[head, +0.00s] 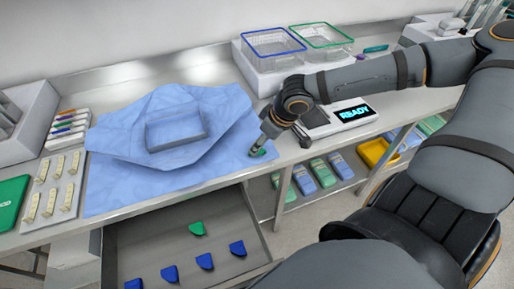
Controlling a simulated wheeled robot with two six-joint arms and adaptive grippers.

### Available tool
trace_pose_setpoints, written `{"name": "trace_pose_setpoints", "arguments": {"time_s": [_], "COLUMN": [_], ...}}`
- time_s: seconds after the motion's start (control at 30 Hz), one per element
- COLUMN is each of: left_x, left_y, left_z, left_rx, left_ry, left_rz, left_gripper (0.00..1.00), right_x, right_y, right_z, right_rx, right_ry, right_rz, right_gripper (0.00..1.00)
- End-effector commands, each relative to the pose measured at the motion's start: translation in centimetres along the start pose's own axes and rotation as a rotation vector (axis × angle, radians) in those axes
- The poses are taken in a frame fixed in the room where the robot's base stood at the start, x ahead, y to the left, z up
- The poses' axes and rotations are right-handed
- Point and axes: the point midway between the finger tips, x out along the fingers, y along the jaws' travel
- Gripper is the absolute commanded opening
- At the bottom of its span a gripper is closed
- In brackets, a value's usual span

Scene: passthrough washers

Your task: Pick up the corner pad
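Another green corner pad (197,229) and several blue corner pads (205,261) lie in the grey drawer tray (150,232) below the table. My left gripper is out of view.
Wire baskets (273,48) stand behind my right forearm. A READY display (355,113) sits right of the gripper. Packs (304,180) and a yellow tray (377,152) are on the lower shelf.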

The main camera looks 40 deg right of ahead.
Motion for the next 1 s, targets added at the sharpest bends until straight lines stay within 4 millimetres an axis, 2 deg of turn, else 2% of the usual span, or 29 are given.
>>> {"name": "trace_pose_setpoints", "arguments": {"time_s": [0.03, 0.1, 0.33, 0.7, 1.0], "left_x": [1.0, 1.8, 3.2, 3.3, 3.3], "left_y": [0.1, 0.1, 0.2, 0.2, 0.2], "left_z": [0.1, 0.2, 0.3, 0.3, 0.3], "left_rx": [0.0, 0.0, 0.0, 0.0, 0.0], "left_ry": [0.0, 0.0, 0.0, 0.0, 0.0], "left_rz": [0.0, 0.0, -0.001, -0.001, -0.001], "left_gripper": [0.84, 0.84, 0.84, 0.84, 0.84], "right_x": [0.9, 1.7, 4.1, 4.7, 4.7], "right_y": [0.1, -0.1, -0.3, -0.4, -0.4], "right_z": [0.3, 0.4, 0.3, 0.1, 0.1], "right_rx": [-0.007, -0.007, -0.004, -0.001, -0.002], "right_ry": [-0.006, -0.006, -0.005, 0.0, 0.0], "right_rz": [0.007, 0.006, 0.005, 0.0, 0.0], "right_gripper": [0.66, 0.66, 0.66, 0.66, 0.27]}}
